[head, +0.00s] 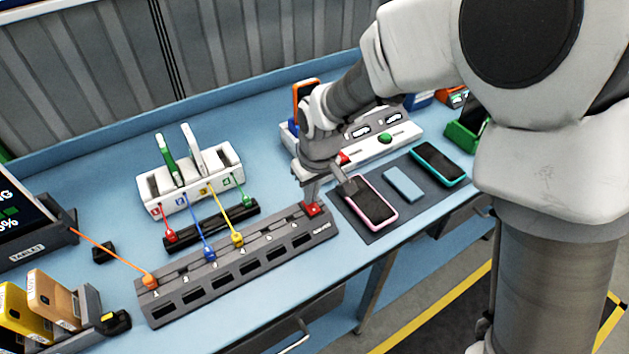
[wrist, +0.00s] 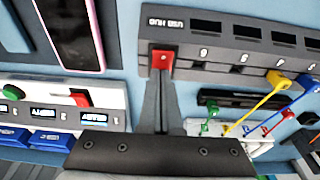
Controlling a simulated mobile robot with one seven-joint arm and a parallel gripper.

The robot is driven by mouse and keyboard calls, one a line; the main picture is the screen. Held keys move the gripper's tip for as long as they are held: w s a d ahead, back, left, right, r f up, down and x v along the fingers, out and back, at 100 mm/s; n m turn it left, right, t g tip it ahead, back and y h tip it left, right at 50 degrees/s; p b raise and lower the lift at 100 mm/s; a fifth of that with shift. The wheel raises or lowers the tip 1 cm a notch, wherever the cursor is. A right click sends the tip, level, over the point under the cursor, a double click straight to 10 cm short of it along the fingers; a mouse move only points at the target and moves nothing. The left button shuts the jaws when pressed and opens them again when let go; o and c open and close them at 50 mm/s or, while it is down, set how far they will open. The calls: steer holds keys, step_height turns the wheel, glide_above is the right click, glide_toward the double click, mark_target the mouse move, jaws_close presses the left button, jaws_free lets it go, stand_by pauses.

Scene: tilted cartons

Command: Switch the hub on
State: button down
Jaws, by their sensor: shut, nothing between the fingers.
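The hub (head: 240,262) is a long dark grey strip near the front edge of the bench, with a row of dark ports. Its red switch (head: 312,210) sits at the right end, beside the label. In the wrist view the hub (wrist: 225,38) crosses the top, with the red switch (wrist: 161,60) at its near corner. My gripper (head: 311,200) is shut and empty, pointing down at the switch. In the wrist view its fingertips (wrist: 161,78) meet the edge of the switch. I cannot tell whether they press it, or whether the hub is lit.
Orange, blue and yellow plugs (head: 237,239) sit along the hub's back edge. A white cable holder (head: 190,178) stands behind it. A pink phone (head: 371,202) lies on a dark mat close to the right. A white panel (head: 370,148) with a green button stands behind my gripper.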

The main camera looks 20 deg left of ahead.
stand_by(0.4)
steer(key=shift+a+h+p, duration=0.15)
steer(key=shift+h+p, duration=0.15)
steer(key=shift+p, duration=0.25)
steer(key=shift+f, duration=0.3)
steer(key=shift+s+d+g+b, duration=0.3)
steer(key=shift+s+d, duration=0.25)
steer(key=shift+d, duration=0.2)
